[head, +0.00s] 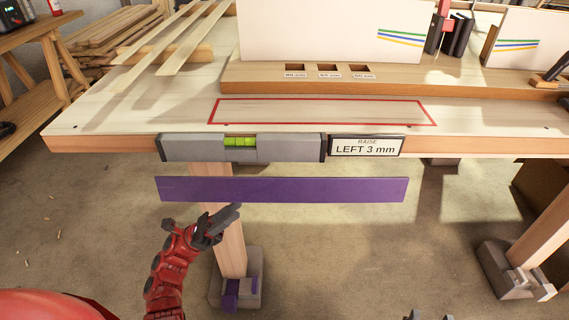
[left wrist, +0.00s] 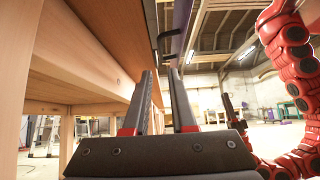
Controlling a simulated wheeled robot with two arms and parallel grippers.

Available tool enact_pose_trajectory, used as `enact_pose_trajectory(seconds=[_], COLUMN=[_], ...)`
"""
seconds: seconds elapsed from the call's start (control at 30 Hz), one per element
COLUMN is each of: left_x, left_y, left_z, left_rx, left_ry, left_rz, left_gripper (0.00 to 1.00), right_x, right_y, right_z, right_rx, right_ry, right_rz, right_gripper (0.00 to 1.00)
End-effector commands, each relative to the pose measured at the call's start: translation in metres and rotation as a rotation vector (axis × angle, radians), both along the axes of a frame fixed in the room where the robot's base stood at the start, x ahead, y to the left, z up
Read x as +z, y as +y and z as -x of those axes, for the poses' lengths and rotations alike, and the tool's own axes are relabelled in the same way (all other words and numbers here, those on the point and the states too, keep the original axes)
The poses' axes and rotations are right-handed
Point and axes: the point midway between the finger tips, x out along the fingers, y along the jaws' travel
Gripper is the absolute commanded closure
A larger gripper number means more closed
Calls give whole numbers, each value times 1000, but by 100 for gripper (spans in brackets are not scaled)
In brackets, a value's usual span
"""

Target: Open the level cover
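A grey spirit level (head: 290,147) with a bright green vial (head: 240,141) sits along the table's front edge, its vial uncovered. A long purple strip, apparently the level cover (head: 330,189), hangs just below and in front of it; how it is attached cannot be seen. My left gripper (head: 230,217) is just under the strip's lower edge, left of its middle. In the left wrist view its two fingers (left wrist: 160,72) stand apart with nothing between them; the purple strip (left wrist: 181,28) is beyond the tips. The tips of my right gripper (head: 430,316) show at the bottom edge, apart.
A red-outlined area (head: 320,111) on the tabletop is empty. A wooden table leg (head: 230,245) stands behind my left gripper.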

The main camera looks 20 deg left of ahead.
Motion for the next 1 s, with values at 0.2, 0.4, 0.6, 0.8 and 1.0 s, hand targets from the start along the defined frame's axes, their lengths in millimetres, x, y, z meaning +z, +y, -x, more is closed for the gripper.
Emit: enact_pose_trajectory(seconds=[0.2, 0.4, 0.6, 0.8, 1.0], left_x=[31, 56, 78, 103, 117], left_y=[-19, -42, -72, -99, -112], left_z=[-5, -11, -17, -25, -29], left_rx=[-1, 0, -4, -1, -2], left_ry=[2, 4, -5, -1, -1], left_rz=[4, 3, 0, 2, 0], left_gripper=[76, 76, 76, 76, 76], right_x=[44, 81, 99, 104, 105], right_y=[0, 0, 0, 0, 0], right_z=[0, 0, -1, -1, -1], right_rx=[0, 1, 1, 1, 1], right_ry=[2, 2, 3, 2, 3], right_rz=[-3, -2, -2, -2, -2], right_gripper=[50, 50, 50, 50, 50])
